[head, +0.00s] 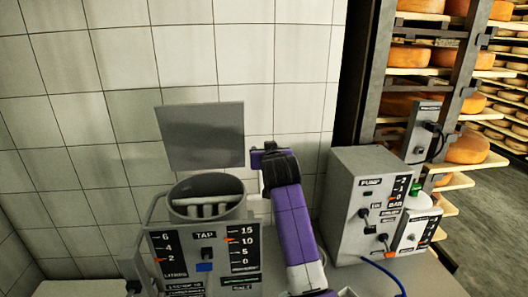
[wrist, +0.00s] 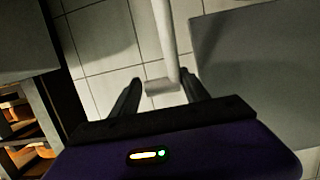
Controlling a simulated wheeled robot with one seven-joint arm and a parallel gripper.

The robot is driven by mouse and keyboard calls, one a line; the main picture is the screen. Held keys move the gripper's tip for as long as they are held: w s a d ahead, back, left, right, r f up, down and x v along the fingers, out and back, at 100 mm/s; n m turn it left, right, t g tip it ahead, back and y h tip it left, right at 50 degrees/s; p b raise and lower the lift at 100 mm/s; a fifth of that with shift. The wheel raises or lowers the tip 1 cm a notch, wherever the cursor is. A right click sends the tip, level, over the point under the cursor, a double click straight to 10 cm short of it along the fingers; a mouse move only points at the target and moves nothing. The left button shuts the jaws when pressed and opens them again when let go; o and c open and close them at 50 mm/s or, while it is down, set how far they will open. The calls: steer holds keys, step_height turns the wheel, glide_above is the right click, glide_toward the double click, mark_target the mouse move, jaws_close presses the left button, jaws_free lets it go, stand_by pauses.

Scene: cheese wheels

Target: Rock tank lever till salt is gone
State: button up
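The tank (head: 207,185) is a grey open cylinder with pale bars inside, set behind a panel (head: 205,268) marked TAP. The panel's left scale pointer sits near 2, its right one between 10 and 15. My gripper (head: 262,158) is raised just right of the tank. In the wrist view my gripper (wrist: 160,82) has its fingers apart, with a pale rod (wrist: 164,40), seemingly the lever, ending in a block (wrist: 161,86) between the fingertips. Narrow gaps show beside the block; I cannot tell its depth. The rod is not distinguishable in the head view. No salt is discernible.
A grey flat plate (head: 201,136) stands upright behind the tank; it also shows in the wrist view (wrist: 260,60). A pump box (head: 368,205) with switches and a blue hose (head: 388,271) is on the right. A cheese rack (head: 420,72) stands behind it. A tiled wall (head: 70,130) closes the back.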

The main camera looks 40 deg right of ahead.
steer(key=shift+o, duration=0.8)
steer(key=shift+d+f, duration=0.1)
steer(key=shift+d, duration=0.1)
steer(key=shift+a, duration=0.15)
steer(key=shift+a, duration=0.15)
steer(key=shift+s+a, duration=0.25)
steer(key=shift+s, duration=0.05)
steer(key=b+v, duration=0.1)
steer(key=v, duration=0.6)
steer(key=shift+d, duration=0.15)
